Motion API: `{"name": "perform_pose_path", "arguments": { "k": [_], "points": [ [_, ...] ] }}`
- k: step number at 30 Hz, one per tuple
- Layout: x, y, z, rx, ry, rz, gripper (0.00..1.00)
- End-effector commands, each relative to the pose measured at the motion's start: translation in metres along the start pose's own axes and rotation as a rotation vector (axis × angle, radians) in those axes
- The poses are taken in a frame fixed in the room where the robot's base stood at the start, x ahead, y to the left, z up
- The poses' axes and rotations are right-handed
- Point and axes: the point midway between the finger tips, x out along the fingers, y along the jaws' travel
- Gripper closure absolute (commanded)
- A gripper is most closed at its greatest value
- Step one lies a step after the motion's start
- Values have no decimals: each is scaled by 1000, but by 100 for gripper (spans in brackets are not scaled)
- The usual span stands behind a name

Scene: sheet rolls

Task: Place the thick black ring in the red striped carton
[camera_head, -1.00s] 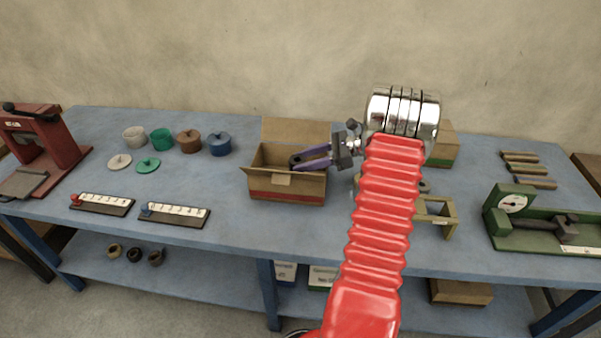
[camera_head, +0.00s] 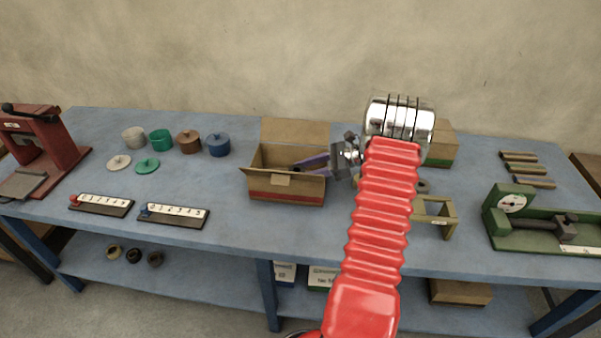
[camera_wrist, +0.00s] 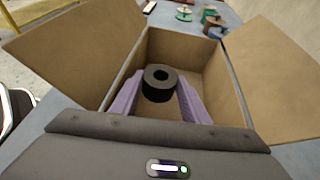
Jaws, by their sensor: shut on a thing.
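The thick black ring (camera_wrist: 159,84) is between the purple fingers of my gripper (camera_wrist: 158,92) in the wrist view, and the gripper is shut on it. Below and around the ring are the walls of the open red striped carton (camera_wrist: 135,48). In the head view the carton (camera_head: 287,187) stands on the blue bench with its flaps open and a red stripe on its front. My gripper (camera_head: 299,167) reaches into it from the right, fingertips below the rim. I cannot tell whether the ring touches the carton floor.
Lidded pots (camera_head: 188,141) stand left of the carton on the bench. Two numbered strips (camera_head: 174,213) lie at front left. A green-striped carton (camera_head: 443,148) is behind my arm. A green gauge device (camera_head: 512,204) stands at right. Bench is clear just left of the carton.

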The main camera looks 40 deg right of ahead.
Motion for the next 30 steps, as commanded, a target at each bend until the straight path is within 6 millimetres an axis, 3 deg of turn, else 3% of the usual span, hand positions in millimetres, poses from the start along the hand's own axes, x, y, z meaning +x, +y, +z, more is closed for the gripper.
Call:
{"name": "perform_pose_path", "arguments": {
  "k": [17,18,21,30],
  "points": [
    [6,2,-14,4,5,4,82],
    [6,2,-15,4,5,4,56],
    [7,3,-15,5,5,6,51],
    [5,3,-12,3,6,5,51]
  ]
}}
